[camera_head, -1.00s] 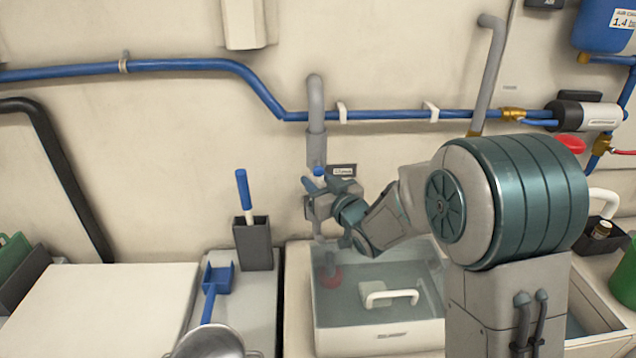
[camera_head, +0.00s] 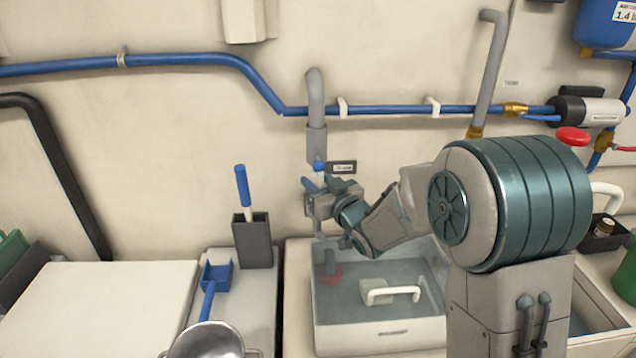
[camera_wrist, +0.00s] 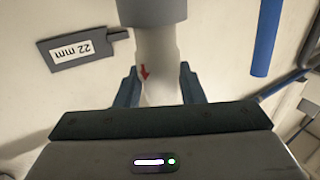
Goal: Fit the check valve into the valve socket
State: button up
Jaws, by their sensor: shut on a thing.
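The check valve (camera_wrist: 157,65) is a pale, translucent cylinder with a red arrow. It sits between the two dark teal fingers of my gripper (camera_wrist: 160,88), which are shut on it. In the wrist view its far end meets the edge of a grey collar (camera_wrist: 150,10); whether it is inside cannot be told. In the head view my gripper (camera_head: 318,205) is just below the grey valve socket (camera_head: 316,146) on the wall pipe. The valve is mostly hidden there by the gripper, and a small blue piece shows under the socket.
A "22 mm" label (camera_wrist: 82,48) is beside the collar. A blue pipe (camera_head: 390,111) runs along the wall. Below my gripper is a clear-lidded bin with a white handle (camera_head: 392,292). A dark holder with a blue-handled tool (camera_head: 252,240) stands to the left.

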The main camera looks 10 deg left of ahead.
jog(key=shift+f+b, duration=0.8)
jog(key=shift+b, duration=0.1)
jog(key=o, duration=1.3)
jog(key=shift+c, duration=0.2)
jog(key=b+v, duration=0.1)
jog(key=v, duration=1.1)
